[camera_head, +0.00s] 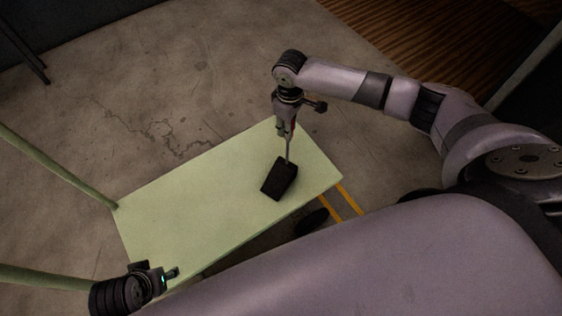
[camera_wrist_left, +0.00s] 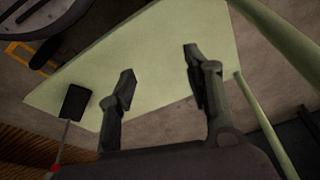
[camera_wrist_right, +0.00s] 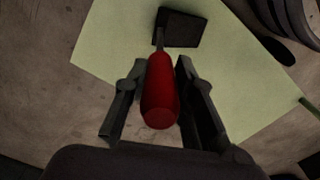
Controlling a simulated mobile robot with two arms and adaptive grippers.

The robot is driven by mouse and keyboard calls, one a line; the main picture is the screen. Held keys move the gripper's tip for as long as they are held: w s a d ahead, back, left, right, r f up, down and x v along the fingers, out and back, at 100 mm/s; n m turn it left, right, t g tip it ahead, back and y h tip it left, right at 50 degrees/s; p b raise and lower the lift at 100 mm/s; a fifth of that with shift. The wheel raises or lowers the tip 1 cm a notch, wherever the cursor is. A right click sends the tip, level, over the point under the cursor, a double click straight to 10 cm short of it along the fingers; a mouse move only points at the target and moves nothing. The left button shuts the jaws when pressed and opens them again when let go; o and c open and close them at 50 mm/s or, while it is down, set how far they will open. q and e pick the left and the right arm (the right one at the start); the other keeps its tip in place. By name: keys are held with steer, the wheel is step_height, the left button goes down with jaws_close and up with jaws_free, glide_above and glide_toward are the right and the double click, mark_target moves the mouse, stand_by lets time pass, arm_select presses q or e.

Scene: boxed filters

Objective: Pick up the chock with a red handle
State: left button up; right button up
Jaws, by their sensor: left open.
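The chock (camera_head: 280,179) is a black block with a thin metal rod and a red handle. It is at the right part of the pale green table; whether it touches the top is unclear. My right gripper (camera_head: 290,130) points down over it. In the right wrist view the red handle (camera_wrist_right: 161,92) sits between the two fingers, which appear to press on it from both sides. The black block (camera_wrist_right: 181,28) shows beyond. My left gripper (camera_wrist_left: 158,62) is open and empty at the table's near left corner, away from the chock (camera_wrist_left: 76,102).
The pale green table (camera_head: 190,205) is otherwise bare. Green posts (camera_head: 55,165) stand at its left side. Yellow floor lines (camera_head: 345,198) run beside its right end. Concrete floor lies around it.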

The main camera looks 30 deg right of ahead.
jaws_close()
steer(key=shift+w+r, duration=0.1)
steer(key=shift+r, duration=0.15)
